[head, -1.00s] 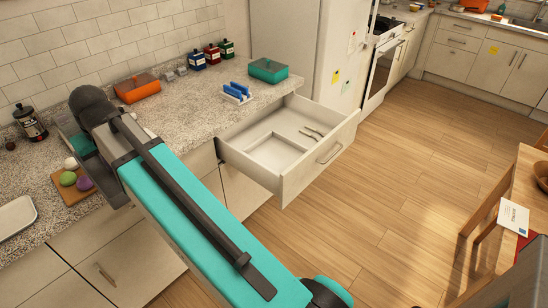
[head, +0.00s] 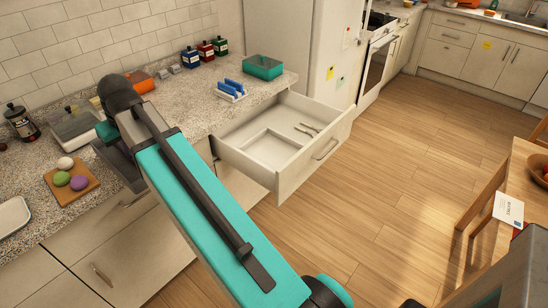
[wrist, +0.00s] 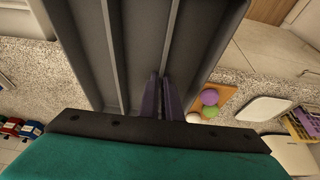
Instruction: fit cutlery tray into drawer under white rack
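A grey cutlery tray (wrist: 140,40) with long dividers fills the upper middle of the wrist view. My gripper (wrist: 160,80) has its two fingers close together on one divider of it. In the head view my arm hides most of the tray and the gripper; a dark grey part (head: 118,165) shows left of the arm, over the counter edge. The drawer (head: 240,165) is pulled out, with two thin utensils (head: 306,130) and a pale rectangular outline on its floor. The white rack (head: 232,96), holding blue items, stands on the counter above it.
A board (head: 84,187) with coloured balls, a white dish (head: 12,217) and a coffee press (head: 23,122) are at left. The fridge (head: 325,45) stands beyond the drawer.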

